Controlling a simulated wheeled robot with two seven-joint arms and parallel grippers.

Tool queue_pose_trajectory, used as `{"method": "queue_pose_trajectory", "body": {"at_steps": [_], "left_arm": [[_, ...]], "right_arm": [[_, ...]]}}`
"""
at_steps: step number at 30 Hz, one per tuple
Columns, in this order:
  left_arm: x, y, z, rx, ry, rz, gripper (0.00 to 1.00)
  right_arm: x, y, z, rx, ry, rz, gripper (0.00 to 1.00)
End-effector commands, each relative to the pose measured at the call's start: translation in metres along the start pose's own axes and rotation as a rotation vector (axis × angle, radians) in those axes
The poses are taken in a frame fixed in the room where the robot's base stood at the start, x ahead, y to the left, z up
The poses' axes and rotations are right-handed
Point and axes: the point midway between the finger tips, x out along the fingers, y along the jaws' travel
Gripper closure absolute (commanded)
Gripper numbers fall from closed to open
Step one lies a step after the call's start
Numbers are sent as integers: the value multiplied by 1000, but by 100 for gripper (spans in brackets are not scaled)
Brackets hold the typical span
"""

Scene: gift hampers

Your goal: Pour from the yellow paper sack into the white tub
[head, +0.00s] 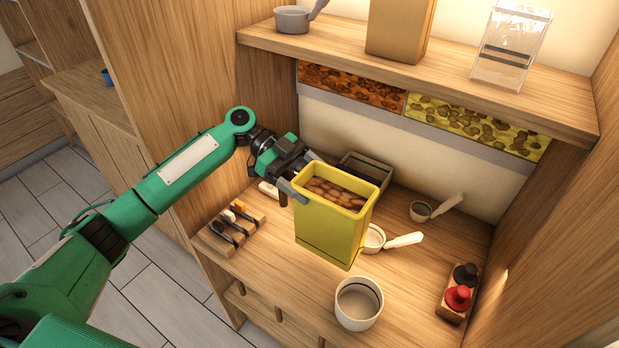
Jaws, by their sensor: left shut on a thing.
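The yellow paper sack (330,231) is open at the top and filled with brown almond-like pieces (335,194). It is close to upright, and it seems to hang above the counter. My left gripper (297,187) is shut on the sack at its left upper edge. The white tub (359,302) stands on the counter in front of the sack, to its lower right, and its visible inside looks empty. My right gripper is not in view.
A white scoop (404,240) lies partly hidden behind the sack. A smaller scoop (421,210), a dark tray (366,168), a rack with tools (231,229) and a block with red and black knobs (458,293) surround it. A shelf (420,62) overhangs the back.

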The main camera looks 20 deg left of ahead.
Motion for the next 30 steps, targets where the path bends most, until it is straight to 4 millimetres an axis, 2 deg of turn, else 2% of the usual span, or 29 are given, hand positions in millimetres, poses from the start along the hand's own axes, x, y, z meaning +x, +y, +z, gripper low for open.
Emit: {"method": "queue_pose_trajectory", "body": {"at_steps": [8, 10, 24, 26, 27, 30], "left_arm": [[5, 0, 14, 1, 3, -1, 94], [4, 2, 0, 21, -31, -7, 94], [17, 15, -34, 143, -266, -48, 94], [22, 17, -38, 166, -311, -56, 94], [23, 16, -30, 157, -302, -56, 94], [23, 16, -30, 158, -303, -57, 94]], "right_arm": [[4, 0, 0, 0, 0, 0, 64], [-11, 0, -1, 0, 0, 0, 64], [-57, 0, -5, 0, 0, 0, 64], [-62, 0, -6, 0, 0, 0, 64], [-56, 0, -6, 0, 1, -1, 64], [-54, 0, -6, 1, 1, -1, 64]]}}
